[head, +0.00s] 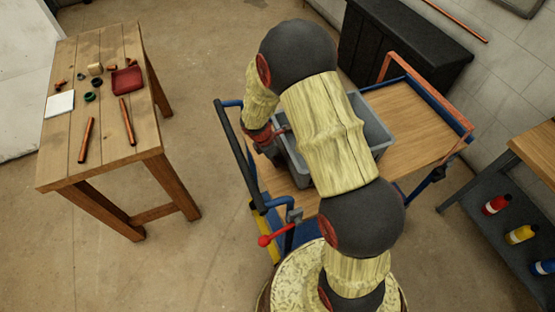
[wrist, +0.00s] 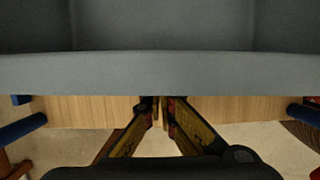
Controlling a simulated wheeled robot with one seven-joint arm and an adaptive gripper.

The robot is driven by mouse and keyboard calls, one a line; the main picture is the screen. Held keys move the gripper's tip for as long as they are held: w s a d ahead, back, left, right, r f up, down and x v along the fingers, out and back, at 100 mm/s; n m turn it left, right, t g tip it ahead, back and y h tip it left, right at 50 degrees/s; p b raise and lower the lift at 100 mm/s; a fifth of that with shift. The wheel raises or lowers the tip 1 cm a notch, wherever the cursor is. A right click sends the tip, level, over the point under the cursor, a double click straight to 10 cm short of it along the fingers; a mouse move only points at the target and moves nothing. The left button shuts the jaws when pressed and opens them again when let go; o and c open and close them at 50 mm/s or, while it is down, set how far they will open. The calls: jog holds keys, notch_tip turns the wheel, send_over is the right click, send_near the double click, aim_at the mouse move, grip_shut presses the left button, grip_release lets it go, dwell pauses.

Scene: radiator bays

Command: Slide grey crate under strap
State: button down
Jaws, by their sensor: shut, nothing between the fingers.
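The grey crate (head: 375,125) sits on the wooden deck of a trolley (head: 418,125) in the head view, partly hidden behind my arm. Its grey rim (wrist: 160,72) spans the wrist view. My gripper (wrist: 160,104) is shut and empty, its fingertips together at the near edge of the crate; I cannot tell whether they touch it. In the head view my gripper (head: 279,133) is at the crate's left side, partly hidden by my arm. I cannot make out a strap for certain; an orange-red bar frame (head: 428,93) stands at the trolley's right end.
The deck right of the crate is clear. A blue handle rail (head: 243,155) and a red-knobbed lever (head: 264,240) are at the trolley's left end. A wooden table (head: 105,125) with small parts stands left, a dark cabinet (head: 400,40) behind, a bottle shelf (head: 490,225) right.

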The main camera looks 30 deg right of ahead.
jog(key=d+p, duration=0.5)
jog(key=d, duration=0.8)
jog(key=s+d+p, duration=0.1)
jog(key=d+p, duration=0.3)
jog(key=d, duration=1)
jog(key=s+d+p, duration=0.1)
jog(key=d+p, duration=0.4)
jog(key=d, duration=0.9)
jog(key=shift+s+d+p, duration=0.2)
jog(key=shift+p, duration=0.1)
jog(key=shift+r, duration=0.1)
